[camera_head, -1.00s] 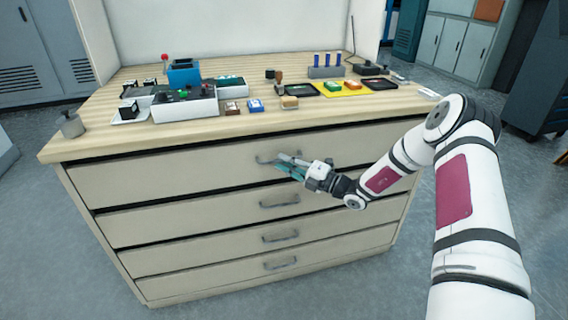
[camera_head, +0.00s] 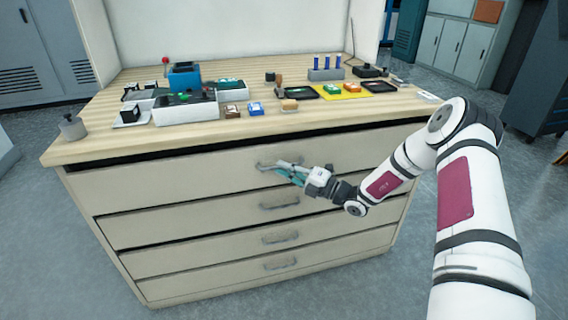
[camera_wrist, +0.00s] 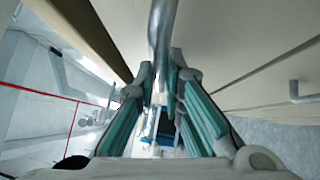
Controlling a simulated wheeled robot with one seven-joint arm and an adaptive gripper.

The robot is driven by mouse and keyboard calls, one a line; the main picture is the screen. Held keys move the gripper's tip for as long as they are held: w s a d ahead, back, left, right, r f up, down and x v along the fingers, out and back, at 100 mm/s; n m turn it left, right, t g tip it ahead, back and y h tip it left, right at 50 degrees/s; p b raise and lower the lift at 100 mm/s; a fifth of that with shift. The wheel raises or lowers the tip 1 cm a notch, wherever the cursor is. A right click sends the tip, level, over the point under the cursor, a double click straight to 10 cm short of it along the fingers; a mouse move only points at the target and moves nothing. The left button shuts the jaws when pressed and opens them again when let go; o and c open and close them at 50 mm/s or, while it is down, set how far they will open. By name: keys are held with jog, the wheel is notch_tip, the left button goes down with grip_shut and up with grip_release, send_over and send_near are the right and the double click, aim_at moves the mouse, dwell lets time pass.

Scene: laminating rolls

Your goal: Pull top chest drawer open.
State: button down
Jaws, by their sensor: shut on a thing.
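The chest's top drawer (camera_head: 180,180) has a beige front and stands slightly out, with a dark gap along its upper edge under the wooden top. Its grey bar handle (camera_head: 262,164) is at the middle of the front. My gripper (camera_head: 282,167) is at this handle, coming from the right, and is shut on it. In the wrist view the handle (camera_wrist: 160,35) runs down between the teal-padded fingers of my gripper (camera_wrist: 160,90). The fingers partly hide the handle in the head view.
Lower drawers with handles (camera_head: 280,201) are below and look shut. The wooden top (camera_head: 330,115) carries trays, stamps, ink pads and a blue box (camera_head: 184,76). A grey knobbed weight (camera_head: 72,127) stands near its left front corner. The floor in front is clear.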

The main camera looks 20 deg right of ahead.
jog(key=s+p, duration=1.3)
jog(key=s, duration=2.7)
jog(key=shift+s, duration=0.25)
jog(key=c, duration=2)
grip_release()
jog(key=shift+d, duration=0.1)
jog(key=shift+o, duration=0.2)
jog(key=v, duration=1.2)
